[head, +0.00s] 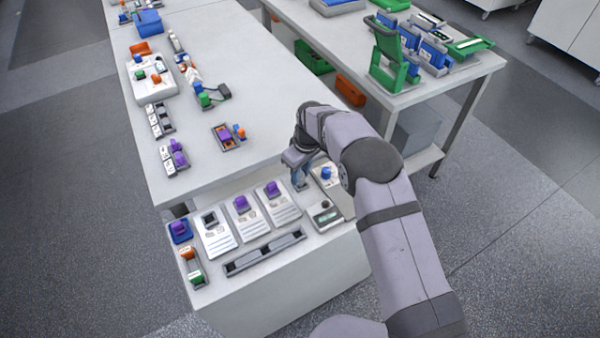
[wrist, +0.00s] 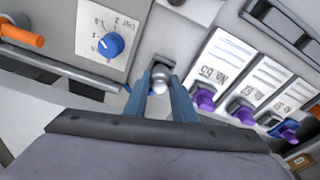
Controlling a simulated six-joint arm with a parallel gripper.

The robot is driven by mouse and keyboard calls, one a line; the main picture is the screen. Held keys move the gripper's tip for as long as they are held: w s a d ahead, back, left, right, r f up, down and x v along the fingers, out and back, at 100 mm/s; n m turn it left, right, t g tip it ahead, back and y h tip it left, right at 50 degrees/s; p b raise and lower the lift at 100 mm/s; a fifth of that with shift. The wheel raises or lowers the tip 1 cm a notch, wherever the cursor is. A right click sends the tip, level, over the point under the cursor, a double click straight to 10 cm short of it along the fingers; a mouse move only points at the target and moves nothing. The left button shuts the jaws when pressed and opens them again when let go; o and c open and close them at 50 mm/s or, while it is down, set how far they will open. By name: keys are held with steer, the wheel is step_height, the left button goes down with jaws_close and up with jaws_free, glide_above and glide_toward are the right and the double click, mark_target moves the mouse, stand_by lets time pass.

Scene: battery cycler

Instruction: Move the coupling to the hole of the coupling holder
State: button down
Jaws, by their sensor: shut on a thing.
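My gripper (wrist: 160,84) points down at the bench, its two blue fingers closed around a small, pale, rounded silvery piece (wrist: 160,76), which looks like the coupling. A grey square fixture (wrist: 161,60), possibly the coupling holder, sits right at the piece in the wrist view. I cannot tell whether the piece is in its hole or above it. In the head view my gripper (head: 300,178) is between the cards and the blue-knob panel; the coupling and the fixture are hidden there.
A panel with a blue knob (wrist: 110,45) stands close beside my gripper. On its other side are printed cards with purple pieces (head: 242,203), a blue box (head: 180,230) and a long dark rail (head: 264,252). An orange-handled item (wrist: 22,35) lies beyond the panel.

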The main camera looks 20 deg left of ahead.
steer(key=shift+f, duration=0.15)
steer(key=c, duration=1.4)
jaws_free()
steer(key=shift+s+d+r+b, duration=0.15)
steer(key=shift+r+b, duration=0.3)
steer(key=shift+r, duration=0.75)
steer(key=shift+s+d+r+b, duration=0.15)
steer(key=shift+r+b, duration=0.25)
steer(key=shift+r, duration=0.85)
steer(key=shift+d+r+b, duration=0.15)
steer(key=shift+r+b, duration=0.3)
steer(key=shift+r, duration=0.75)
steer(key=shift+d, duration=0.1)
